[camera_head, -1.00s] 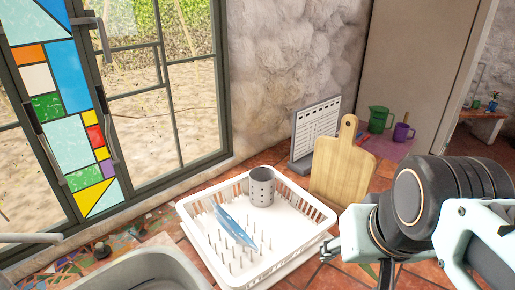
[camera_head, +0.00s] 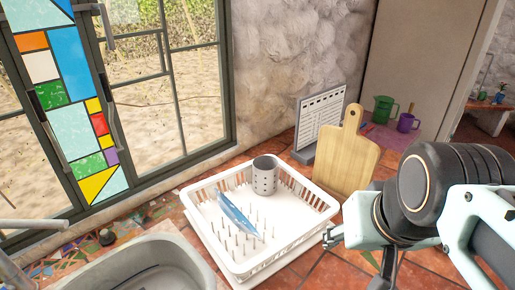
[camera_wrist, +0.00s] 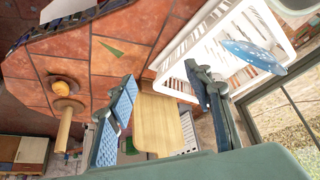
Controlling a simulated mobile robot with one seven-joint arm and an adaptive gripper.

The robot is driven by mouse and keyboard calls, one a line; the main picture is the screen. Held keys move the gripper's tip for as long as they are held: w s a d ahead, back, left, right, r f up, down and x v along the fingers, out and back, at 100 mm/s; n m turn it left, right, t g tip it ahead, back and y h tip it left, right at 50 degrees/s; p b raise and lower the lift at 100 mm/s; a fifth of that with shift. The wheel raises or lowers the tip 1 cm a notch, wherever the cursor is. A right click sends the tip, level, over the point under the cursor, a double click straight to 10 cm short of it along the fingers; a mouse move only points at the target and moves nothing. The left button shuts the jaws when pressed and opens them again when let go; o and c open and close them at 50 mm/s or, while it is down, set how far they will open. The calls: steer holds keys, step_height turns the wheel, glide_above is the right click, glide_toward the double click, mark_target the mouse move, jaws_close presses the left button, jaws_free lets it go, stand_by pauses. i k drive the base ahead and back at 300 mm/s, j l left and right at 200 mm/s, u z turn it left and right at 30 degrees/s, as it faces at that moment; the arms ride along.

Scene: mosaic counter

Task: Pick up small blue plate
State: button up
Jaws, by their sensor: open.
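The small blue plate (camera_head: 237,214) stands on edge between the pegs of the white dish rack (camera_head: 205,252). In the wrist view the blue plate (camera_wrist: 254,57) is at the upper right, in the rack (camera_wrist: 172,72). My gripper (camera_head: 333,238) is to the right of the rack in the head view, apart from the plate. In the wrist view my gripper's two fingers (camera_wrist: 160,90) are spread wide with nothing between them. The head view hides most of the fingers behind the arm.
A grey perforated cup (camera_head: 264,176) stands in the rack. A wooden cutting board (camera_head: 345,160) leans upright behind it, beside a grey lettered board (camera_head: 318,122). A sink (camera_head: 150,268) lies at front left.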

mark_target(240, 220)
steer(key=u, duration=1.5)
steer(key=k+l, duration=0.4)
steer(key=k+l+u, duration=0.15)
steer(key=k+l, duration=0.25)
steer(key=k, duration=0.2)
steer(key=i, duration=0.6)
steer(key=l+z, duration=0.05)
steer(key=l, duration=0.05)
